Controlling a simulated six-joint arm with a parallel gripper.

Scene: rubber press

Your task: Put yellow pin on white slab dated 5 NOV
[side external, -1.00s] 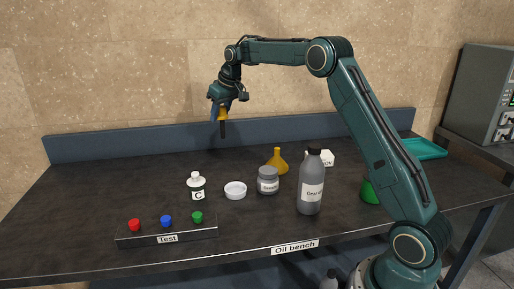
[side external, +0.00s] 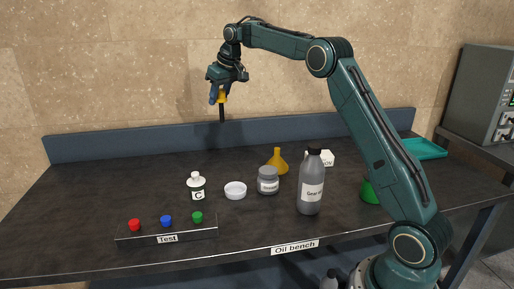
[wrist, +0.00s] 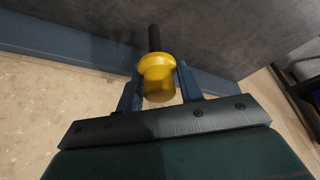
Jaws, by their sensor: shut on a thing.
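My gripper (side external: 217,97) is shut on the yellow pin (side external: 222,98), which has a yellow head and a dark shaft pointing down. It is held in the air near the back edge of the bench, well above the top. In the wrist view the yellow pin (wrist: 156,78) sits between the two blue fingers of my gripper (wrist: 160,88). A white slab (side external: 322,158) lies toward the back right, partly hidden behind a grey bottle; its label reads only "OV" at the visible end, and the rest is hidden.
A yellow funnel (side external: 278,163), grey jar (side external: 268,181), tall grey bottle (side external: 311,185), white dish (side external: 235,190) and small bottle marked C (side external: 196,187) stand mid-bench. A Test rack (side external: 167,232) with red, blue and green knobs is in front. The back left of the bench is clear.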

